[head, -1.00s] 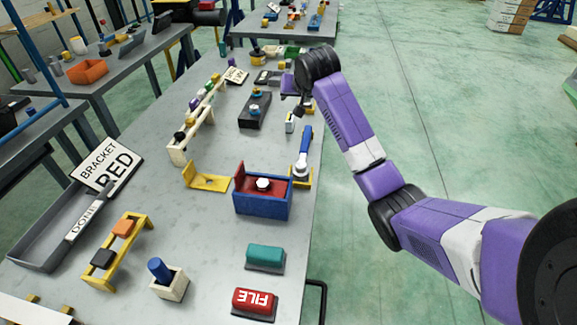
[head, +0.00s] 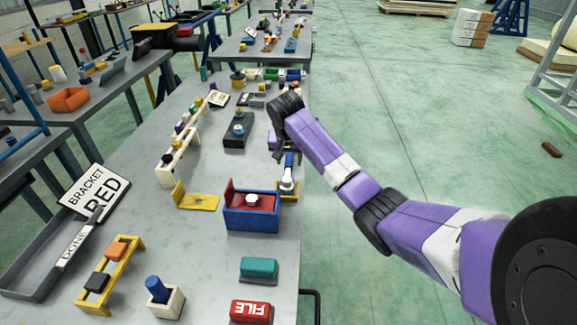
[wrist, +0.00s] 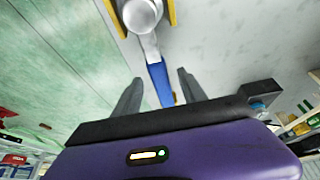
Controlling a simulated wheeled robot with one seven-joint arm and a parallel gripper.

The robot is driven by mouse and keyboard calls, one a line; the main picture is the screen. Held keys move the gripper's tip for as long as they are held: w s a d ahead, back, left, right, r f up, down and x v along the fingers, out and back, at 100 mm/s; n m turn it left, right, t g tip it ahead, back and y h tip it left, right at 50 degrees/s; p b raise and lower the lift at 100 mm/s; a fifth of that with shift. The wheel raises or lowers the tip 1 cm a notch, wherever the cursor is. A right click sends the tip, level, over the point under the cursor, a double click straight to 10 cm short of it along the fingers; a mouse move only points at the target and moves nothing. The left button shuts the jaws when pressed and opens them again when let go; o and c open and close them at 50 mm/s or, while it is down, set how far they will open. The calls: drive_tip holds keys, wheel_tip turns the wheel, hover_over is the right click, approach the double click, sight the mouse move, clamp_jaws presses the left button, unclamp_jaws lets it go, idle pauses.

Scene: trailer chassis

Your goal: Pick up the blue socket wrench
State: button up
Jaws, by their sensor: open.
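The blue socket wrench (head: 289,160) is at the right edge of the grey table, its silver head (head: 287,181) at a yellow holder (head: 289,197). In the wrist view the silver head is at the top and the blue handle (wrist: 158,80) runs down between my fingers. My gripper (wrist: 159,90) is open, one finger on each side of the handle, with gaps visible on both sides. In the head view my gripper (head: 279,148) is at the handle's far end, partly hidden by my arm.
A blue box (head: 252,217) with a red part stands just left of the yellow holder. A black block (head: 238,130) lies left of my gripper, and a white rack (head: 178,160) stands farther left. Open green floor (head: 400,110) is right of the table.

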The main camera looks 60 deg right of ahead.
drive_tip(key=shift+x, duration=0.85)
drive_tip(key=shift+c, duration=0.4)
clamp_jaws()
drive_tip(key=shift+r, duration=0.15)
